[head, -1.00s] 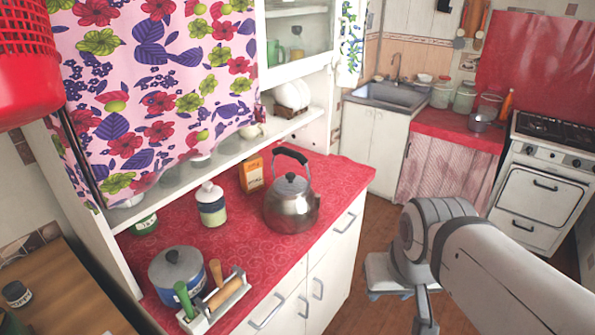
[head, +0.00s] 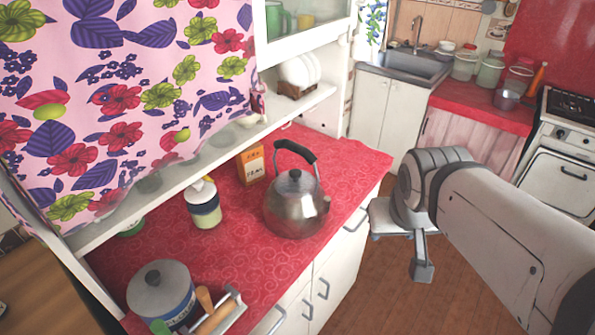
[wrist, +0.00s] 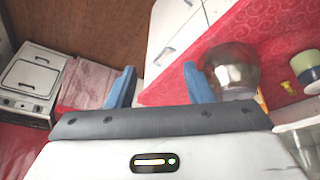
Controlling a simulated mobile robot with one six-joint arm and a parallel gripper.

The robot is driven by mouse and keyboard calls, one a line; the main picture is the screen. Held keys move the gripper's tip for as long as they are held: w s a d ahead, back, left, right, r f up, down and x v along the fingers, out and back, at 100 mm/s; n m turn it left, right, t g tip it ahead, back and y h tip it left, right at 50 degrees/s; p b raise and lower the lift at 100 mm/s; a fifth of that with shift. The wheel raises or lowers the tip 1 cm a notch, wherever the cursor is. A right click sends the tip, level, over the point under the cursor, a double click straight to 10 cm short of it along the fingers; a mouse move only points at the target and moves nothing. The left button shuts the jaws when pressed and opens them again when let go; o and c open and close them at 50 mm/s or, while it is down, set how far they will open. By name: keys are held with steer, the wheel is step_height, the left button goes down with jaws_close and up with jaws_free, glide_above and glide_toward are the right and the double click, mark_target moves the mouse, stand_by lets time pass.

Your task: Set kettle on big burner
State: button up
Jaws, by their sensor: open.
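A steel kettle (head: 296,208) with a dark arched handle stands upright on the red oilcloth counter (head: 255,238). It also shows in the wrist view (wrist: 232,68), partly behind a blue fingertip. My gripper (wrist: 158,84) is open and empty, its two blue fingers apart. In the head view my arm is at the right, and the gripper (head: 422,270) hangs over the floor beside the counter, apart from the kettle. The stove (head: 562,150) is at the far right, cut off by the frame edge; it also shows in the wrist view (wrist: 30,80). I cannot make out the big burner.
An orange box (head: 251,164), a lidded jar (head: 203,205), a blue pot (head: 162,295) and a rack with rolling pins (head: 222,318) share the counter. A shelf (head: 180,190) overhangs its back. A sink (head: 404,64) is beyond. The wooden floor (head: 400,300) is clear.

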steer(key=w+d+r+n+t, duration=0.1)
steer(key=w+r+t, duration=0.2)
steer(key=w, duration=0.6)
steer(key=w+d+r+t, duration=0.2)
steer(key=w+r+t, duration=0.15)
steer(key=w, duration=0.45)
steer(key=n+g+y+p, duration=0.1)
steer(key=n+g+y, duration=0.3)
steer(key=n+y, duration=0.6)
glide_toward(297, 148)
step_height(297, 148, down, 3)
steer(key=w+a+m+y, duration=0.1)
steer(key=w+m+y, duration=0.1)
steer(key=w, duration=0.1)
steer(key=shift+a, duration=0.4)
steer(key=x, duration=0.6)
steer(key=shift+w+a+f+p, duration=0.2)
steer(key=shift+f+p, duration=0.15)
steer(key=shift+p, duration=0.05)
steer(key=shift+c, duration=0.4)
